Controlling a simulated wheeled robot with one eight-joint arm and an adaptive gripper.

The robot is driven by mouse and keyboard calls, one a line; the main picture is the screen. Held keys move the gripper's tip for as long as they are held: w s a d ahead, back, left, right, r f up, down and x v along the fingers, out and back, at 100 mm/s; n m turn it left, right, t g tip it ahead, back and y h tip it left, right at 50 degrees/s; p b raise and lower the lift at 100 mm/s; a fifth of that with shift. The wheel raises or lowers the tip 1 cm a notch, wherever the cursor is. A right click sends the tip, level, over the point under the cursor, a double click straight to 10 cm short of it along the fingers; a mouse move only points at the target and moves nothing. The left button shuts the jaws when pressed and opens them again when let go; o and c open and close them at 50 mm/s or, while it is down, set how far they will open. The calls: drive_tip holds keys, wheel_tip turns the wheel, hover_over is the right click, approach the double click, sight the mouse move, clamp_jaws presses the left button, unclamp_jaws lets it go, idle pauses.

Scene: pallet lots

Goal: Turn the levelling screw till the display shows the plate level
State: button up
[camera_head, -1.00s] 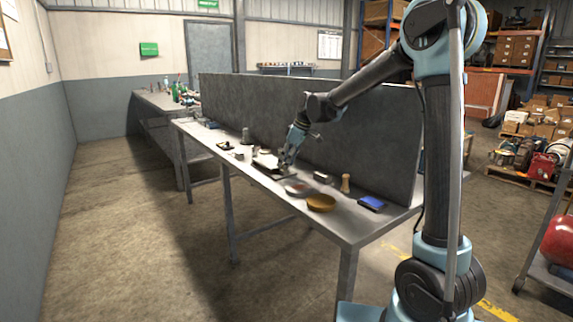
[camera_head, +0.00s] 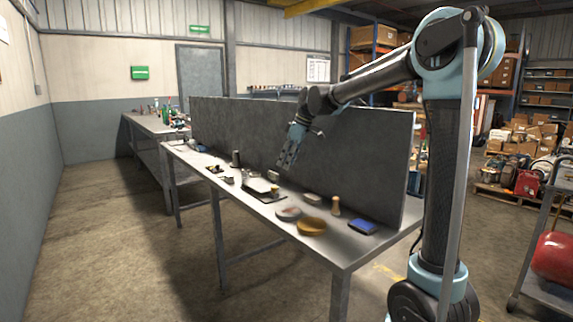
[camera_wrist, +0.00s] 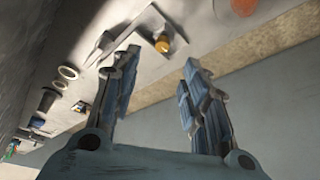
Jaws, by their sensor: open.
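My gripper (camera_head: 287,163) is open and empty, raised above the workbench near the levelling plate. It also shows in the wrist view (camera_wrist: 158,62), its two ribbed fingers spread apart. The pale levelling plate (camera_head: 256,184) sits on a dark base in the middle of the bench. A brass-coloured knob, seemingly the levelling screw (camera_head: 275,190), stands at its right corner; in the wrist view this screw (camera_wrist: 163,44) shows beyond and between the fingertips, apart from them. The display cannot be made out, nor can any reading.
On the bench (camera_head: 322,250) to the right lie a grey round dish (camera_head: 288,213), a tan round dish (camera_head: 311,226), a wooden peg-like piece (camera_head: 336,206) and a blue box (camera_head: 362,227). A tall grey panel (camera_head: 330,155) runs behind. Small items stand to the left.

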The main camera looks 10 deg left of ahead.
drive_tip(key=n, duration=0.2)
approach(274, 187)
drive_tip(key=shift+g, duration=0.4)
drive_tip(key=x, duration=0.8)
drive_tip(key=shift+w+a+f, duration=0.15)
drive_tip(key=shift+w+f, duration=0.15)
drive_tip(key=shift+w, duration=0.05)
clamp_jaws()
